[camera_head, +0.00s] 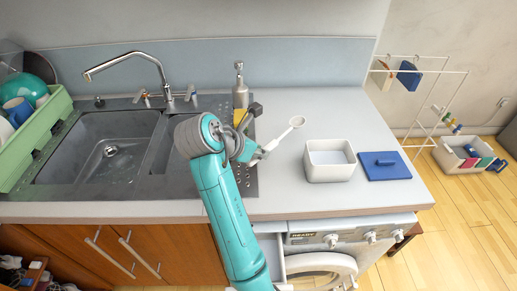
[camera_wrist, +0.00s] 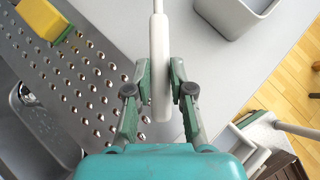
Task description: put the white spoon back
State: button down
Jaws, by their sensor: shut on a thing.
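The white spoon (camera_head: 297,122) is held over the counter to the right of the sink, its round bowl pointing up and to the right in the head view. My gripper (camera_head: 262,152) is shut on the spoon's handle. In the wrist view the thick white handle (camera_wrist: 160,60) lies between the two green-padded fingers of my gripper (camera_wrist: 160,82). The spoon's bowl is out of the wrist view. A small gap between spoon and counter cannot be judged.
A white open box (camera_head: 330,174) and a blue lid (camera_head: 385,166) are on the counter at right. A green dish rack (camera_head: 38,138) stands left of the sink (camera_head: 90,165). A soap dispenser (camera_head: 240,88) and yellow sponge (camera_wrist: 44,18) are near my gripper. Bare counter lies behind the box.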

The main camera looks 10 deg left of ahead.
jog(key=shift+f, duration=0.1)
jog(key=shift+f, duration=3.2)
jog(key=c, duration=1.3)
grip_release()
jog(key=shift+c, duration=0.2)
jog(key=o, duration=0.6)
jog(key=shift+c, duration=0.2)
jog(key=shift+s+r, duration=0.1)
jog(key=v, duration=0.7)
jog(key=shift+s+r, duration=0.1)
